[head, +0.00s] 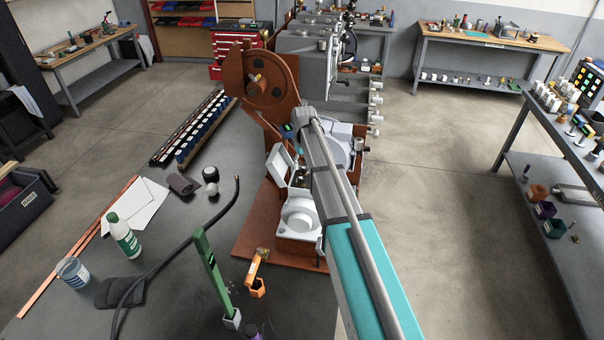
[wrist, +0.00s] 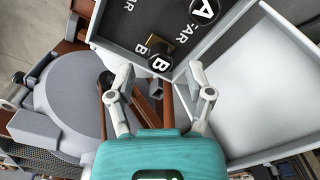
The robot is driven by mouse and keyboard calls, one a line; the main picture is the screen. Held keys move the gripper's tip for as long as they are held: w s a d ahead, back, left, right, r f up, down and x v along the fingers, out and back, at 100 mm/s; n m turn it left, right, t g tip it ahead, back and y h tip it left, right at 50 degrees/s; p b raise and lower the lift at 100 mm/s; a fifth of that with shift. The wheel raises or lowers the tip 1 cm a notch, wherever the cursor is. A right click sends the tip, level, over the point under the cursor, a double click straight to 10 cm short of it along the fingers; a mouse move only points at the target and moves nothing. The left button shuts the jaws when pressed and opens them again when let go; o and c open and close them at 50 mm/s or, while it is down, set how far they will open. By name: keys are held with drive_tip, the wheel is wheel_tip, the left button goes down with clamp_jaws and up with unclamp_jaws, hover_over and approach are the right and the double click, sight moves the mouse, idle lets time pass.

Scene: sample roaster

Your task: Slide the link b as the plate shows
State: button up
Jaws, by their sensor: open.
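In the wrist view a dark plate (wrist: 128,33) carries white letters, of which "FAR" and "B" read clearly. A round black knob marked B (wrist: 160,63) sits at its lower edge, beside a small brass piece (wrist: 158,46). My gripper (wrist: 160,77) is open, with one finger to each side of knob B and nothing seen held. I cannot tell whether a finger touches the knob or the plate. In the head view my arm hides the gripper and the plate.
A light-grey frame and panel (wrist: 265,85) stand close right of my fingers, a round grey housing (wrist: 75,95) to the left.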

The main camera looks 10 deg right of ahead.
drive_tip(key=shift+f+b, duration=0.9)
drive_tip(key=shift+f, duration=0.3)
drive_tip(key=shift+c, duration=0.3)
clamp_jaws()
